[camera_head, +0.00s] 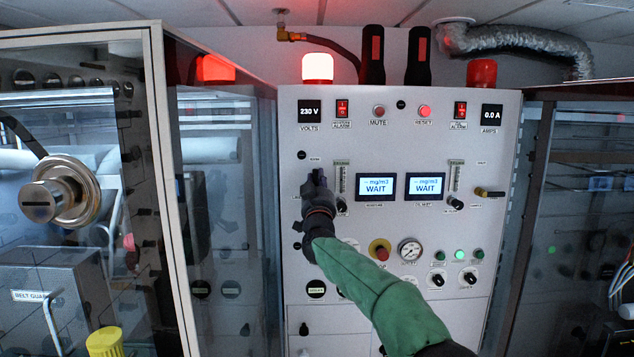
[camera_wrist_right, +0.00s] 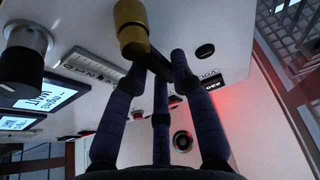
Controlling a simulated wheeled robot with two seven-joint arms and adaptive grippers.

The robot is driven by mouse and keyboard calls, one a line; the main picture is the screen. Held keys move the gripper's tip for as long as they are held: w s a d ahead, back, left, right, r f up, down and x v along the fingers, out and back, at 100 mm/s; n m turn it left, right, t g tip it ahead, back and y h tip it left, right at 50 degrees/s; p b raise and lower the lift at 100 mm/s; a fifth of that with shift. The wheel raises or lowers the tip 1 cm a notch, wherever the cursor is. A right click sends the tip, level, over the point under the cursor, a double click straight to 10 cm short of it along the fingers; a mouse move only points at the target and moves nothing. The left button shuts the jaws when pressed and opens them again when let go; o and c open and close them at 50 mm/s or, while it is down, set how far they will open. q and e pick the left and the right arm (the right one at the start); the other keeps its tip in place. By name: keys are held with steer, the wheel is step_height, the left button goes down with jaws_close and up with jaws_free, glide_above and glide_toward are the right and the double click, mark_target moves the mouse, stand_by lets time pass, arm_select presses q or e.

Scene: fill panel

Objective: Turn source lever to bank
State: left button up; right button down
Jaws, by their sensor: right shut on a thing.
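My right gripper (camera_head: 318,188) is at the left part of the grey panel (camera_head: 400,300), left of the two WAIT displays. It covers the lever there in the head view. In the right wrist view, the dark fingers of my right gripper (camera_wrist_right: 155,65) are closed around a dark lever bar. A yellow cylindrical part of this lever (camera_wrist_right: 131,30) shows just beyond the fingertips. The lever's label and exact angle are mostly hidden. My left gripper is not in view.
A second, yellow-ended lever (camera_head: 490,192) is on the panel's right side. A red emergency button (camera_head: 381,252) and a gauge (camera_head: 410,249) sit below the displays, near my right forearm. A glass cabinet (camera_head: 160,100) stands at the left.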

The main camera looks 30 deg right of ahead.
steer(key=c, duration=1)
jaws_free()
steer(key=shift+f, duration=0.1)
steer(key=shift+c, duration=0.2)
steer(key=v, duration=1.2)
